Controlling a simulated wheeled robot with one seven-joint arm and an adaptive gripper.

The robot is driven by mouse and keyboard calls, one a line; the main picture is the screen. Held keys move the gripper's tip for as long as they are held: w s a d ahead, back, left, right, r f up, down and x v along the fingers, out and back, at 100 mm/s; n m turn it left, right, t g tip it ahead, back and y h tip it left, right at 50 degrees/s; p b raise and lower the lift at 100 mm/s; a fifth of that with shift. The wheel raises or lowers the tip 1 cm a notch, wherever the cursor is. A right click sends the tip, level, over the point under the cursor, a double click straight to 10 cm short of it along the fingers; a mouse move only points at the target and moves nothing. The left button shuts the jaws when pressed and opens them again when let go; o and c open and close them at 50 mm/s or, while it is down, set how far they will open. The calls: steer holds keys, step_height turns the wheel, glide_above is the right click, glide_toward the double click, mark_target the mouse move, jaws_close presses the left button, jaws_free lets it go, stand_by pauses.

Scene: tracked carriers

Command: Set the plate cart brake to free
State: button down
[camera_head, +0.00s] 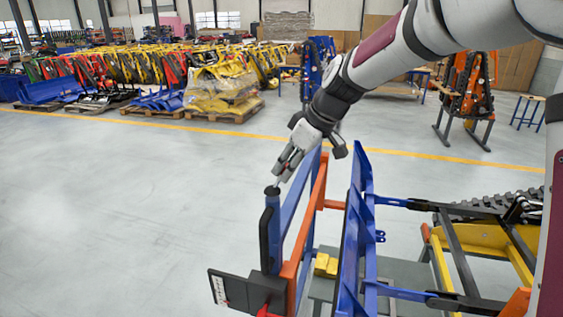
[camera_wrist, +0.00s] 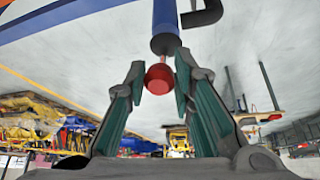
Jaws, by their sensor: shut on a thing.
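My gripper (camera_head: 285,168) is at the top of an upright blue post (camera_head: 272,232) with a dark cap (camera_head: 271,191). In the wrist view my gripper (camera_wrist: 160,80) is shut on a round red knob (camera_wrist: 159,80), its green-padded fingers on either side. The knob sits at the end of a dark collar (camera_wrist: 165,43) on a blue rod (camera_wrist: 165,15). In the head view the fingers mostly hide the knob. A dark plate with a white scale (camera_head: 220,290) and a red part (camera_head: 262,291) are low on the post. No brake label is readable.
An orange frame (camera_head: 305,225) and blue upright panels (camera_head: 360,235) stand close right of the post. A yellow and black tracked carrier (camera_head: 480,240) is at the right. Open grey floor (camera_head: 120,220) lies to the left; pallets with yellow attachments (camera_head: 222,90) are farther back.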

steer(key=shift+s+d+f, duration=0.1)
steer(key=shift+d+f, duration=0.3)
steer(key=shift+d, duration=0.2)
steer(key=c, duration=1.4)
jaws_free()
steer(key=shift+f, duration=0.1)
steer(key=shift+a, duration=0.1)
steer(key=v, duration=1.2)
